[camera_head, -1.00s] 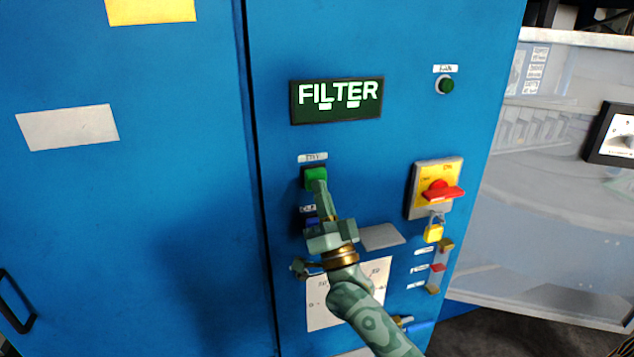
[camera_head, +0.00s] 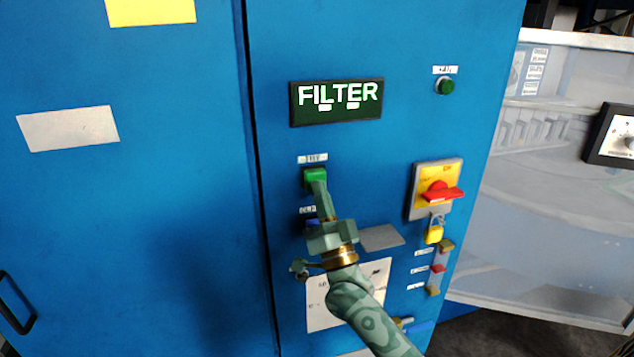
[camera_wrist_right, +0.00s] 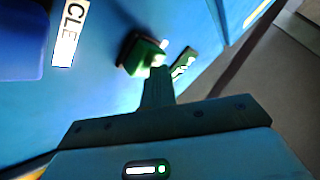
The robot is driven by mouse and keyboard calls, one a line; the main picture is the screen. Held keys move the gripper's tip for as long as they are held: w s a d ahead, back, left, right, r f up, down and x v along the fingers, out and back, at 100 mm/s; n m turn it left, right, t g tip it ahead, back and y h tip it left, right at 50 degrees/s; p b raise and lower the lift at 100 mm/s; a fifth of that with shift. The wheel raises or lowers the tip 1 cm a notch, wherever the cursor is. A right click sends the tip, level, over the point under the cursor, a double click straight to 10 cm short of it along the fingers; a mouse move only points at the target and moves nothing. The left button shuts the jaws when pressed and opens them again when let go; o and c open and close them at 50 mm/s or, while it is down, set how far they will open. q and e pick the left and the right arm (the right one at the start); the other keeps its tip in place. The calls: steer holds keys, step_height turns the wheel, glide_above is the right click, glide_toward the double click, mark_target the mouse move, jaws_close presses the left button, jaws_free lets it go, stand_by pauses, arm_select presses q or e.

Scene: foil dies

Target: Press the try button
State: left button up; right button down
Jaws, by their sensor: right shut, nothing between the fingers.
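The green try button (camera_head: 314,177) sits on the blue cabinet front, under a small white label (camera_head: 312,158) whose lettering is blurred. It also shows in the right wrist view (camera_wrist_right: 143,57). My right gripper (camera_head: 319,187) is shut and empty. Its fingertips overlap the lower right part of the button in the head view and lie at its edge in the right wrist view (camera_wrist_right: 157,68). I cannot tell whether they touch or press it. My left gripper is not in view.
A display (camera_head: 336,102) above reads FILTER. A blue button (camera_head: 313,224) lies just below, partly hidden by my gripper. A red switch (camera_head: 440,191) with a yellow padlock (camera_head: 433,234) is to the right. Another green button (camera_head: 445,86) is at upper right.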

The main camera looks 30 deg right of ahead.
steer(key=shift+s+a+p, duration=0.15)
steer(key=shift+s+p, duration=0.15)
steer(key=shift+s, duration=0.4)
steer(key=shift+s+a+p, duration=0.2)
steer(key=shift+s+p, duration=0.15)
steer(key=shift+s, duration=0.45)
steer(key=shift+s+a+p, duration=0.2)
steer(key=shift+s+p, duration=0.15)
steer(key=shift+s, duration=0.5)
steer(key=shift+s+a+p, duration=0.2)
steer(key=shift+s+p, duration=0.15)
steer(key=shift+s, duration=0.45)
